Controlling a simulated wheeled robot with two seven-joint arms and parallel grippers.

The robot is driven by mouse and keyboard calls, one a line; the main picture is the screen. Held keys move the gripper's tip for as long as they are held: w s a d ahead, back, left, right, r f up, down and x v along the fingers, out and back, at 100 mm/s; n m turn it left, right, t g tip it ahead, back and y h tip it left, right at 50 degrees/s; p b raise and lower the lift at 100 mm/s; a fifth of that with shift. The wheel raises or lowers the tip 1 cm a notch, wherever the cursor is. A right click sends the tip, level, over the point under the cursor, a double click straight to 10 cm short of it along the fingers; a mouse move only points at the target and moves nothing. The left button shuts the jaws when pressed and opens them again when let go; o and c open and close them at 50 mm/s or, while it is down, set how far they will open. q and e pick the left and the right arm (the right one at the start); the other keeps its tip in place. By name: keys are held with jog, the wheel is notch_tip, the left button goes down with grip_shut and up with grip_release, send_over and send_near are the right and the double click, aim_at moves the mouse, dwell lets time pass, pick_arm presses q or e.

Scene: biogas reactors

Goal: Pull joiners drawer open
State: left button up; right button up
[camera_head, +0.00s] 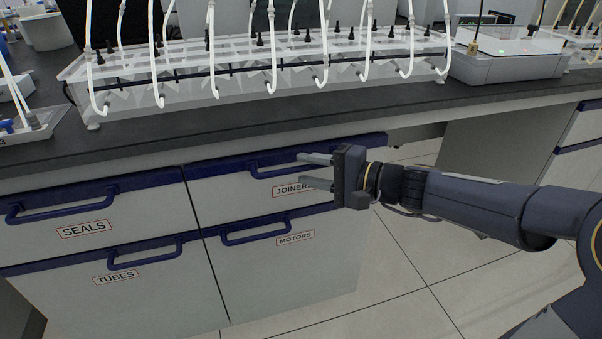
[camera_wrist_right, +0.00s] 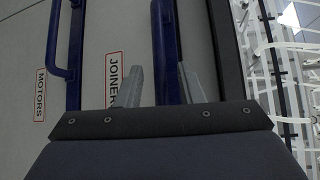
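The joiners drawer (camera_head: 235,196) is a grey front with a dark blue top edge and a label reading JOINERS, partly covered by my right gripper; it looks flush with its neighbours. Its blue bar handle (camera_head: 262,172) runs along the upper front. My right gripper (camera_head: 316,171) is open in front of the right part of the drawer, fingers pointing at it, one above the other. In the right wrist view the handle (camera_wrist_right: 165,50) lies between the two spread fingers (camera_wrist_right: 162,88). I cannot tell whether either finger touches it. My left gripper is not in view.
The SEALS drawer (camera_head: 95,210) is to the left; the TUBES (camera_head: 90,285) and MOTORS (camera_head: 275,270) drawers are below, all with blue handles. The dark countertop (camera_head: 230,118) overhangs above and carries a clear reactor rack (camera_head: 200,85) with white tubes. Tiled floor (camera_head: 400,270) is open at right.

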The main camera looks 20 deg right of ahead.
jog(key=shift+x, duration=1.05)
jog(key=shift+c, duration=0.2)
grip_shut()
